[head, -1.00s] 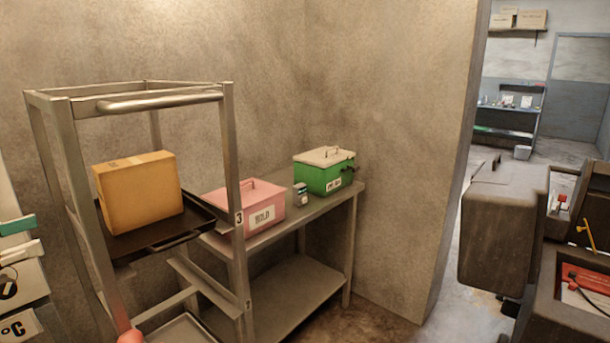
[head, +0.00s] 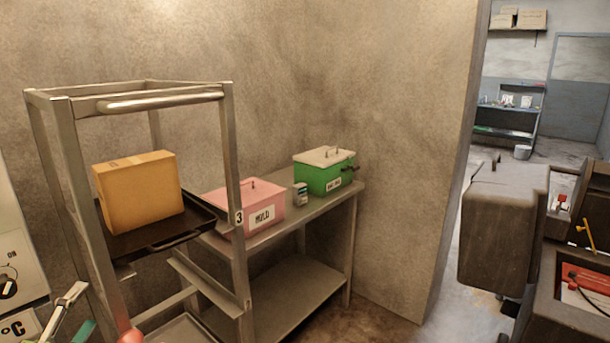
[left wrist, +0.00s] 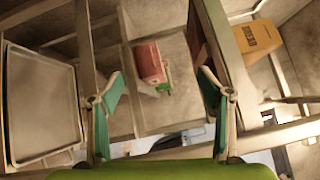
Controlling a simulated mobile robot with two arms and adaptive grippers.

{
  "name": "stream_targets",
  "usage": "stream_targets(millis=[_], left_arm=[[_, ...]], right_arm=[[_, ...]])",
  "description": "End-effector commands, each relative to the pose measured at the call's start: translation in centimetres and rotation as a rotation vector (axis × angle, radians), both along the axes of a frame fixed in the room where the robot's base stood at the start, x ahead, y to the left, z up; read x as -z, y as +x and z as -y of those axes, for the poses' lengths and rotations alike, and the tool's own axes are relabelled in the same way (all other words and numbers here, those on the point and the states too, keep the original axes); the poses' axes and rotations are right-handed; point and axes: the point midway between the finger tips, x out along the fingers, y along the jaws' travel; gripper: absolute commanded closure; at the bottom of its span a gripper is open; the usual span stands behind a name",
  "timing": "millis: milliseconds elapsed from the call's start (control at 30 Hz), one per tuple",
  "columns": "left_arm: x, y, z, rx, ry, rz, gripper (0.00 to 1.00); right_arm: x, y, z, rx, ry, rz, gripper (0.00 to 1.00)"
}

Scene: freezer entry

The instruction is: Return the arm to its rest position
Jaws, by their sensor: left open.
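My left gripper (head: 80,308) is at the lower left of the head view, in front of the rack's left side. Its green-padded fingers are spread and empty; part of it is cut off by the picture edge. In the left wrist view the fingers (left wrist: 159,92) stand wide apart, with nothing between the tips. The metal rack (head: 232,180) and the shelves behind it show beyond them. My right gripper is not in view.
A yellow box (head: 138,190) sits on a black tray (head: 165,236) in the rack. A pink box (head: 243,207) and a green box (head: 325,174) stand on a metal table (head: 338,196). A panel with a dial (head: 12,285) is at the left edge. A doorway opens at right.

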Motion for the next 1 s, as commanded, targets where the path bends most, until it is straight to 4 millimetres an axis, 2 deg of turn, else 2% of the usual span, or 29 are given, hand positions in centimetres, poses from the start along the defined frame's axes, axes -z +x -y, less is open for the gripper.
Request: stream_targets(millis=[33,167,200,300,400,500,600,800,933,1000], left_arm=[[2.7,-0.9,0.9,-0.054,-0.126,-0.055,0.29],[9.5,-4.2,3.4,-0.214,-0.446,-0.218,0.29],[11.6,-5.5,4.5,-0.266,-0.543,-0.271,0.29],[16.2,-9.4,7.8,-0.398,-0.772,-0.410,0.29],[19.8,-13.7,11.7,-0.527,-0.967,-0.550,0.29],[21.8,-17.5,15.1,-0.632,-1.106,-0.665,0.29],[22.9,-20.7,18.0,-0.716,-1.208,-0.759,0.29],[23.7,-26.1,22.8,-0.855,-1.347,-0.918,0.29],[23.5,-29.2,25.5,-0.933,-1.414,-1.013,0.29],[25.3,-28.8,25.4,-0.944,-1.405,-1.017,0.29]], right_arm=[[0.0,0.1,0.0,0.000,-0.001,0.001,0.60],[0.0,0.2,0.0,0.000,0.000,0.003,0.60],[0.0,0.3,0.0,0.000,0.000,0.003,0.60],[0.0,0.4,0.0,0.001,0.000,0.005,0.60],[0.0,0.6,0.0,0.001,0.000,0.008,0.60],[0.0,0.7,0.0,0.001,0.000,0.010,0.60],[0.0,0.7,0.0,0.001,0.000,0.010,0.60],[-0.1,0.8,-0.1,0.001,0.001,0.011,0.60],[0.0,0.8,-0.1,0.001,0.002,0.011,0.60],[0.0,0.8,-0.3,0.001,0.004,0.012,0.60]])
